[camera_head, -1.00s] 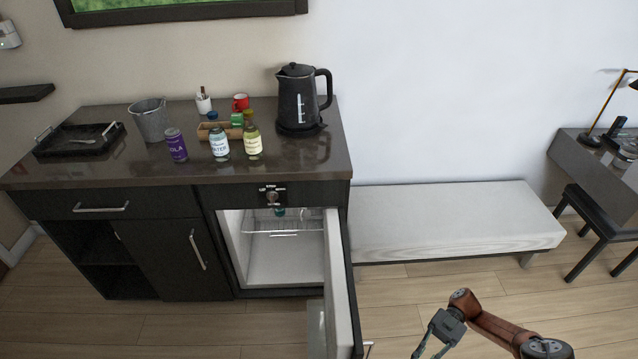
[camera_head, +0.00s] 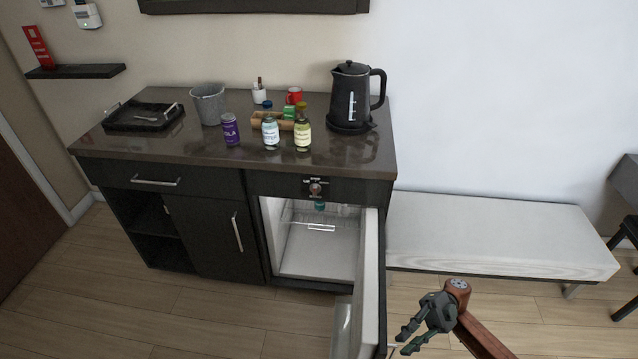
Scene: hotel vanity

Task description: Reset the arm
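My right gripper (camera_head: 416,335) is low at the bottom right of the head view, over the floor and to the right of the open fridge door (camera_head: 370,285). Its two fingers point down and left and are spread apart, with nothing between them. My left gripper is out of view. The mini fridge (camera_head: 318,250) under the counter stands open, with a wire rack inside near the top and a bare lower space.
A white bench (camera_head: 490,235) stands to the right. The floor (camera_head: 130,285) at left is clear.

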